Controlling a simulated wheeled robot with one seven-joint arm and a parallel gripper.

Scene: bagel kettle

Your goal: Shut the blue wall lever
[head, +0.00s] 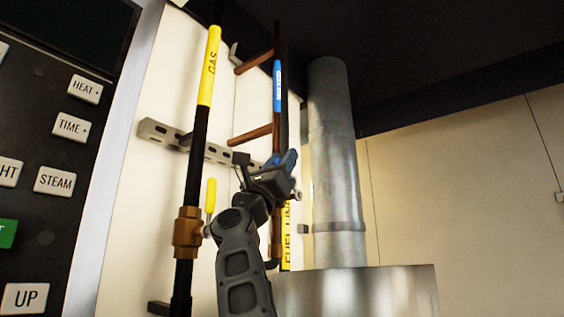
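The blue lever (288,160) shows as a small blue piece beside the copper-coloured pipe on the wall, right at the end of my arm. Much of it is hidden, and I cannot tell its full angle. My gripper (272,172) is up at the lever and overlaps it in the picture. I cannot tell whether it touches the lever. The fingers are too small and hidden to show whether they are open or shut.
A dark gas pipe (193,160) with a yellow sleeve and a yellow lever (211,195) stands left of my arm. A blue-labelled pipe (277,50) and a thick metal duct (333,150) are close on the right. A button panel (55,150) is far left.

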